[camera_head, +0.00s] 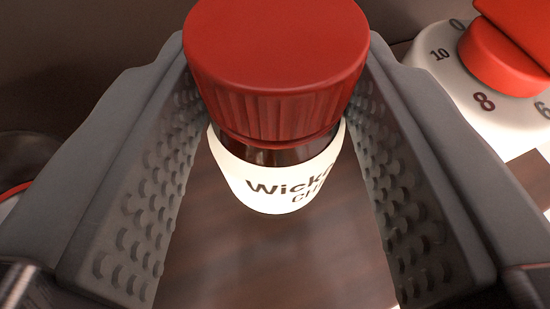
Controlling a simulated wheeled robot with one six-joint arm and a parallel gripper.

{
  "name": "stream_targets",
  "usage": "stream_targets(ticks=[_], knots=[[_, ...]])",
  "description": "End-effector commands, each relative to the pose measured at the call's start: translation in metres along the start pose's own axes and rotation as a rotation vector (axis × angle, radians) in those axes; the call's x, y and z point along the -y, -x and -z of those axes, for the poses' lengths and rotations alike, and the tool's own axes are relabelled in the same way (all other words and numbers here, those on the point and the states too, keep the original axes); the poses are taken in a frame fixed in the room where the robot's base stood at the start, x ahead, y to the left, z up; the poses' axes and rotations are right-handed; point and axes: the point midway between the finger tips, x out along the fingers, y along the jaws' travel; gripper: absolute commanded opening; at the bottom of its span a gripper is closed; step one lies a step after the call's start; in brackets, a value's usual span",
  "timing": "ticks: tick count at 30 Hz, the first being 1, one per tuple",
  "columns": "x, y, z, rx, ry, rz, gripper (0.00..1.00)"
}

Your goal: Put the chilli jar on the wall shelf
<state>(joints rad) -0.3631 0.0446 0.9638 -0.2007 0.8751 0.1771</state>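The chilli jar (278,186) has a ridged red screw lid and a cream label with dark lettering, partly readable as "Wick…" and "CH…". It is at the top middle of the view, between the far ends of the two grey padded fingers of my gripper (277,135). The fingers meet the jar on both sides with no clear gap, so my gripper looks shut on it. Whether the jar's base touches the surface below cannot be told. The wall shelf is not recognisable in this view.
A white dial with numbers (481,118) and a red knob (505,62) stands close to the right finger. A dark round thing with a red edge shows partly at the far left (22,160). A brown wood-grained surface (270,260) lies below, bare between the fingers.

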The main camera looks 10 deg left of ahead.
Motion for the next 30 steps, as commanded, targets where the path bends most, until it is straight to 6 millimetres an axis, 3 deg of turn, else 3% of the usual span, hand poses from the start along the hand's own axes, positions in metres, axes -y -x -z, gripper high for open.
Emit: stream_targets(ticks=[9, 21, 22, 24, 30], knots=[[0.0, -0.009, -0.03, 0.001, 0.0, -0.001, 0.08], [0.0, -0.011, -0.035, 0.001, 0.0, 0.0, 0.08], [0.0, -0.011, -0.034, 0.001, 0.0, 0.0, 0.42], [0.0, -0.011, -0.034, 0.001, 0.0, 0.0, 0.56], [0.0, -0.011, -0.034, 0.001, 0.0, 0.0, 0.58]])
